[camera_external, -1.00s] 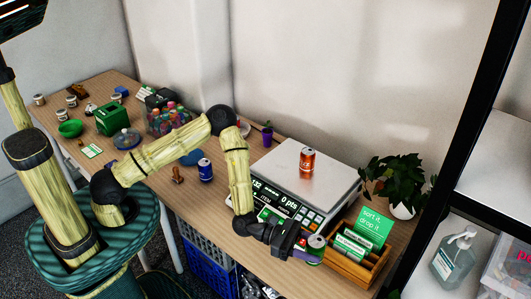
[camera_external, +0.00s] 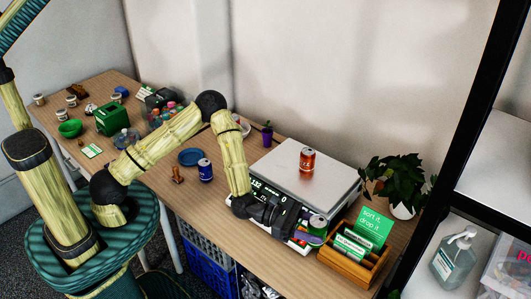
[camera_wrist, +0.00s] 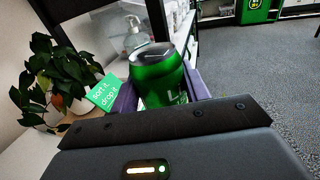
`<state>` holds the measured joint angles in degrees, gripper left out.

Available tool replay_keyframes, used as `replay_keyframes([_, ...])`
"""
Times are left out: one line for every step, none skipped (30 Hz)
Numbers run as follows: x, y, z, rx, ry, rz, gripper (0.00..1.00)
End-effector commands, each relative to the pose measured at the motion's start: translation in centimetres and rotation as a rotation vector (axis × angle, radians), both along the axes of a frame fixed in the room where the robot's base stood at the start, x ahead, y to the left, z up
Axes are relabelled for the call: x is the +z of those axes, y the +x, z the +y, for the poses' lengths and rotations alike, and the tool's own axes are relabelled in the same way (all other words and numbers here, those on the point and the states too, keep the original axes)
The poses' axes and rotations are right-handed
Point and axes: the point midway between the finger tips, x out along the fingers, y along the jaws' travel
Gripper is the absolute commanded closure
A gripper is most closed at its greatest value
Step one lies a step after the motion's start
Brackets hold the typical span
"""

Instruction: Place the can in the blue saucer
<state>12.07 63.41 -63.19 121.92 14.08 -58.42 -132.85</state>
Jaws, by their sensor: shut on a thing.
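My gripper (camera_external: 312,236) is shut on a green can (camera_external: 318,222) in front of the scale, beside the wooden box. In the wrist view the green can (camera_wrist: 160,78) stands between my two fingers, its silver top showing. The blue saucer (camera_external: 191,157) lies on the table left of my forearm, behind a blue can (camera_external: 205,170). A red-orange can (camera_external: 307,160) stands on the scale's plate. The saucer looks empty.
The scale (camera_external: 328,178) stands behind my gripper. A wooden box (camera_external: 352,272) with green cards is close on the right. A potted plant (camera_external: 400,180) stands behind it. A brown stamp (camera_external: 177,174) is near the saucer. Containers and a green bowl (camera_external: 70,128) fill the far left.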

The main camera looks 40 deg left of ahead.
Motion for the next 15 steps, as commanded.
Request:
replay_keyframes([0.0,1.0,0.7,0.014,-0.002,0.0,0.75])
replay_keyframes([0.0,1.4,1.1,0.02,-0.003,0.0,0.75])
replay_keyframes([0.1,2.2,1.6,0.03,-0.004,0.001,0.75])
replay_keyframes([0.1,2.7,2.1,0.037,-0.005,0.001,0.75])
replay_keyframes([0.1,3.4,2.6,0.046,-0.007,0.001,0.75])
replay_keyframes([0.1,4.2,3.4,0.058,-0.007,0.002,0.75])
replay_keyframes([0.1,4.8,4.0,0.066,-0.008,0.002,0.75])
replay_keyframes([0.1,5.6,4.7,0.077,-0.009,0.002,0.75])
replay_keyframes([0.1,6.6,5.7,0.092,-0.009,0.002,0.75])
replay_keyframes([0.1,7.3,6.4,0.104,-0.01,0.002,0.75])
replay_keyframes([0.1,8.1,7.3,0.115,-0.012,0.002,0.75])
replay_keyframes([0.2,9.1,8.4,0.132,-0.014,0.002,0.75])
replay_keyframes([0.2,9.8,9.3,0.144,-0.015,0.003,0.75])
replay_keyframes([0.2,10.5,10.2,0.156,-0.016,0.003,0.75])
replay_keyframes([0.2,11.4,11.3,0.171,-0.016,0.002,0.75])
